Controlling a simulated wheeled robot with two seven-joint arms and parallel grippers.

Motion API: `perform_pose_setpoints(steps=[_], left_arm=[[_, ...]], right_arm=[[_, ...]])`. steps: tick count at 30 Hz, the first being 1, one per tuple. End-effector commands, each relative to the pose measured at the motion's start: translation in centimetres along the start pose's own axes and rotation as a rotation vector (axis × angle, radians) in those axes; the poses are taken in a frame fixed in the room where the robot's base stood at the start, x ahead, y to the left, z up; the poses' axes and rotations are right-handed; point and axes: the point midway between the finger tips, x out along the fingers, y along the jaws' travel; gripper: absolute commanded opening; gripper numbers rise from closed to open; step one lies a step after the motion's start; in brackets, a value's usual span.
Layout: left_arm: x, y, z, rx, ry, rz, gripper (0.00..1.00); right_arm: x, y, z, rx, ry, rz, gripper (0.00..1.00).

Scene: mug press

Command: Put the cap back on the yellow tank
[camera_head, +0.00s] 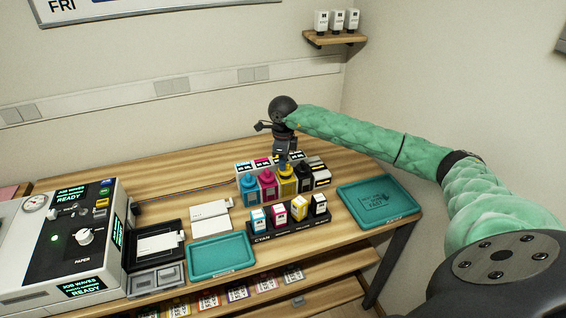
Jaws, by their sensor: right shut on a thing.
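The yellow tank (287,186) stands in the row of ink tanks on the table, between the magenta tank (268,186) and the black tank (304,181). My right gripper (284,160) points down directly above the yellow tank. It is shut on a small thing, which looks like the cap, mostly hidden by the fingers. At this size I cannot tell whether the cap touches the tank's neck. The cyan tank (250,189) stands at the left end of the row. My left gripper is not in view.
Small ink bottles stand in a black holder (289,229) in front of the tanks. Teal trays lie at the right (378,202) and front (221,254). A printer-like machine (70,240) fills the left end.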

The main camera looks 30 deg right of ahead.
Motion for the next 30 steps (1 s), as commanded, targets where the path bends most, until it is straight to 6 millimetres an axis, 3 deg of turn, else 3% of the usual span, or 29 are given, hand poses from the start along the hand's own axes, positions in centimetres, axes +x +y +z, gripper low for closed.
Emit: perform_pose_setpoints(steps=[30], left_arm=[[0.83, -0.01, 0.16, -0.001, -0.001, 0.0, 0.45]], right_arm=[[0.3, 0.0, 0.01, 0.0, 0.0, 0.0, 0.0]])
